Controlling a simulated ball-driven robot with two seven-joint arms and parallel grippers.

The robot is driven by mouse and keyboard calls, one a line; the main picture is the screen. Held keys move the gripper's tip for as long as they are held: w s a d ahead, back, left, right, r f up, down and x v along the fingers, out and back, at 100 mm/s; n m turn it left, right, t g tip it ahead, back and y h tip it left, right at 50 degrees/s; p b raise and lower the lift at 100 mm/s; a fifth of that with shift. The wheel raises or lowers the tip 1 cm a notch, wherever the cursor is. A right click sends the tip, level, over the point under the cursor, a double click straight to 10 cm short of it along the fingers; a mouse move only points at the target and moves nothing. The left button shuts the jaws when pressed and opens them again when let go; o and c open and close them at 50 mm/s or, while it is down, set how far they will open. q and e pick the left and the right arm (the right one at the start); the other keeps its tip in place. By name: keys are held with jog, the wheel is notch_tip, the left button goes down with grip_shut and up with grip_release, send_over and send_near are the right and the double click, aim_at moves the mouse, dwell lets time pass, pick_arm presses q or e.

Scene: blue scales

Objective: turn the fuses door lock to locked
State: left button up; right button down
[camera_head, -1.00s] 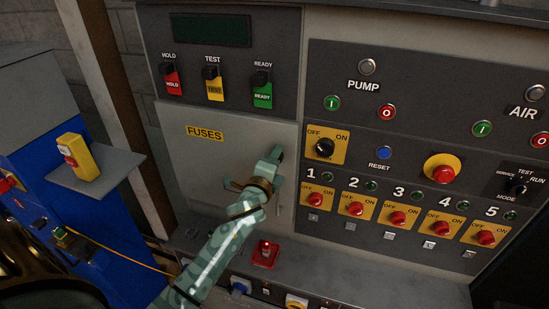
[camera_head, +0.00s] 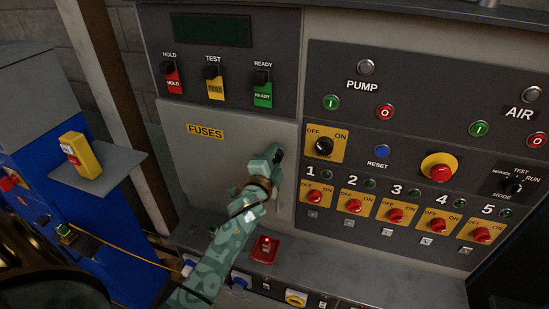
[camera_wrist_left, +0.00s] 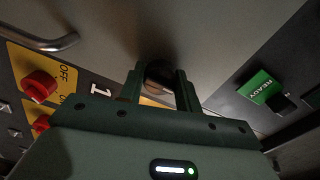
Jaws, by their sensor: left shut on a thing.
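The grey fuses door (camera_head: 215,160) has a yellow FUSES label (camera_head: 205,131) and looks closed. My left gripper (camera_head: 274,156) is at the door's right edge, its fingers pointing at the panel. In the left wrist view the two fingers (camera_wrist_left: 160,85) straddle the dark round door lock (camera_wrist_left: 160,72) and are shut on it. The fingers and the shadow hide much of the lock, so I cannot tell its turned position. My right gripper is in neither view.
A metal handle (camera_wrist_left: 45,40) is beside the lock in the wrist view. Rotary switches, including the OFF/ON switch (camera_head: 324,146), lie close to the right. A ledge below carries a red box (camera_head: 265,249). A blue cabinet (camera_head: 90,215) stands at left.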

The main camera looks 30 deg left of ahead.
pick_arm(q)
jog(key=o, duration=1)
jog(key=shift+c, duration=0.2)
jog(key=b+v, duration=0.1)
jog(key=v, duration=1.5)
jog(key=shift+b, duration=0.35)
jog(key=shift+s+f, duration=0.1)
jog(key=shift+s, duration=0.05)
